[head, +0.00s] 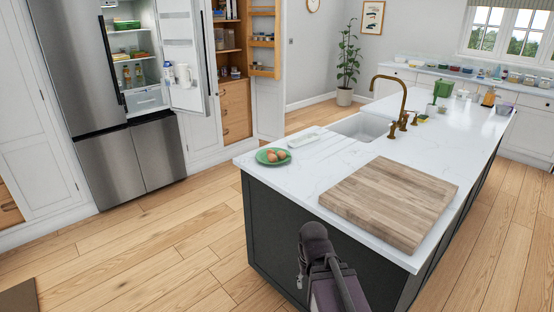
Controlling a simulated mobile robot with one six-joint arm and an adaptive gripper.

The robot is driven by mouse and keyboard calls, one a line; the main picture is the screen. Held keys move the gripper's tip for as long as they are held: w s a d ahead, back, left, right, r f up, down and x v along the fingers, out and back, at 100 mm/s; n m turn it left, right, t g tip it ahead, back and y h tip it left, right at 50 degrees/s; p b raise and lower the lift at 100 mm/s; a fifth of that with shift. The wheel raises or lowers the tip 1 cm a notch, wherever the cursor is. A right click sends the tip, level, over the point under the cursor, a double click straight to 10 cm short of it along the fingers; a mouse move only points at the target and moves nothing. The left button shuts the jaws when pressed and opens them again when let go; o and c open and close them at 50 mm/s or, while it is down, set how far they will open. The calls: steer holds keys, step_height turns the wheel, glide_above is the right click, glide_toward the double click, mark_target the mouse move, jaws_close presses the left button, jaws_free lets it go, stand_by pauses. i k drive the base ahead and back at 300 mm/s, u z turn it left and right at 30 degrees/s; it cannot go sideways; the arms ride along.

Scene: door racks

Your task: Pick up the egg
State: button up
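Brown eggs (272,156) lie close together on a green plate (262,159). The plate is on the white island countertop, near its left corner. The eggs are small here, and I cannot tell their exact number. My gripper (301,272) is at the bottom centre, in front of the island's dark side panel and apart from the plate and eggs. My arm partly hides it, and its fingers cannot be made out clearly, so I cannot tell whether it is open or shut.
A thick wooden board (390,203) lies on the countertop (320,178) right of the plate. A white dish (303,141), sink (362,127) and brass tap (403,105) are behind. The fridge door (181,60) stands open at left. Floor left of the island is clear.

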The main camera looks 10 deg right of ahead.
mark_target(272, 158)
steer(key=u, duration=0.05)
steer(key=i, duration=1)
